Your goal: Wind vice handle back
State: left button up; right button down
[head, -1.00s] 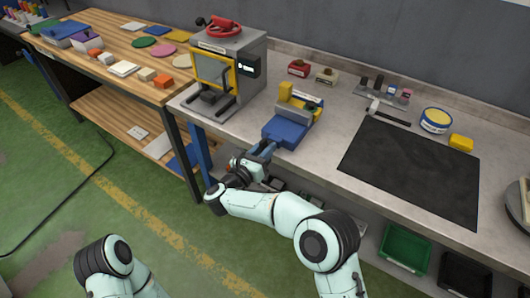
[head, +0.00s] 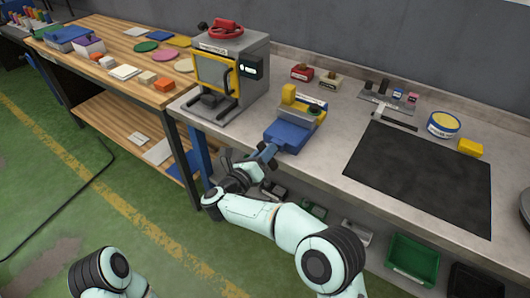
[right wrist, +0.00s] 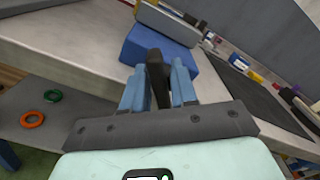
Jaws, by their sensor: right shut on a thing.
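A blue vice (head: 290,136) with a yellow block (head: 289,94) at its jaws stands at the front edge of the grey workbench. In the right wrist view the vice's blue body (right wrist: 160,48) is just ahead of my right gripper (right wrist: 158,72). My right gripper's blue fingers are shut on the dark vice handle (right wrist: 155,80). In the head view my right gripper (head: 265,153) is at the vice's front, over the bench edge, and mostly hides the handle. My left gripper is out of view.
A grey machine with a yellow-framed window (head: 213,77) stands left of the vice. A black mat (head: 420,175) lies to the right. A green bin (head: 411,258) is below the bench, and a wooden table (head: 108,58) stands at left.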

jog(key=shift+f, duration=0.1)
jog(key=c, duration=1.1)
grip_release()
jog(key=v, duration=1.3)
jog(key=shift+s+a+b, duration=0.15)
jog(key=shift+s+b, duration=0.05)
jog(key=shift+b, duration=0.1)
